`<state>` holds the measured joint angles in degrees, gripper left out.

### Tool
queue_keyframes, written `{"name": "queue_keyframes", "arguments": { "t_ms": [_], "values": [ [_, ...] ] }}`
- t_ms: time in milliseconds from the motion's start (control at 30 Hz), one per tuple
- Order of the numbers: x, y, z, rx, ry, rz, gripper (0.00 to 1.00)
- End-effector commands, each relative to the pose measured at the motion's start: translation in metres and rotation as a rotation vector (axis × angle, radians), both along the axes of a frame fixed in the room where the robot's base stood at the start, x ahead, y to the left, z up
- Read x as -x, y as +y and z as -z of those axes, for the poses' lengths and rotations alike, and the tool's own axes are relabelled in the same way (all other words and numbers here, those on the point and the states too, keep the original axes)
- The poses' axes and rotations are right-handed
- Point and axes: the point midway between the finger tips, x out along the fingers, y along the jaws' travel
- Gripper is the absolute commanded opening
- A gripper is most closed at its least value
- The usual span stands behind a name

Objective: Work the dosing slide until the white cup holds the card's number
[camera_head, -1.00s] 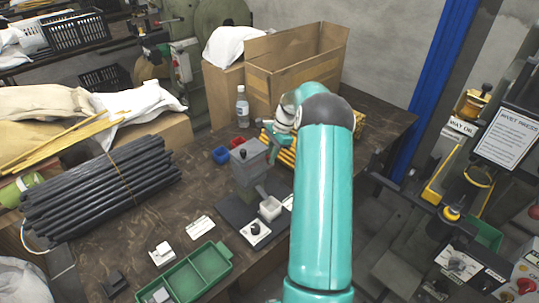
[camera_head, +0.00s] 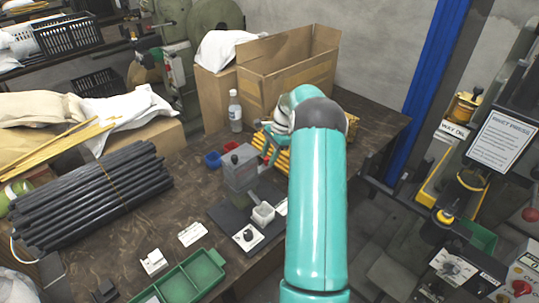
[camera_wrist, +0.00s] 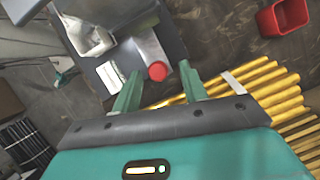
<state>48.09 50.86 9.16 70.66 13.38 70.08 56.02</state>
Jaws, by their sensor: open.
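The grey dosing block (camera_head: 240,168) stands on a dark base plate (camera_head: 222,212) on the workbench. The white cup (camera_head: 263,215) sits at its front and also shows in the wrist view (camera_wrist: 92,38); its contents are too small to count. A red round knob (camera_wrist: 158,70) sits at the end of a grey slide part (camera_wrist: 148,45). My gripper (camera_wrist: 161,70) is open, and the knob appears between its green fingertips; I cannot tell whether they reach around it. In the head view my gripper is partly hidden by my arm. A small printed card (camera_wrist: 110,76) lies beside the cup, unreadable.
Yellow rods (camera_wrist: 265,88) lie close beside my gripper.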

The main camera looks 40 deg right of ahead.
Motion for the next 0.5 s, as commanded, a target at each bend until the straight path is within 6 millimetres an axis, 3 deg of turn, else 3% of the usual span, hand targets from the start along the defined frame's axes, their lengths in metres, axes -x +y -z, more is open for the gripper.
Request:
{"name": "queue_keyframes", "arguments": {
  "t_ms": [233, 500],
  "values": [
    [0.001, -0.009, -0.02, 0.001, -0.001, -0.001, 0.43],
    [0.007, -0.031, -0.074, 0.004, -0.002, 0.0, 0.43]
  ]
}}
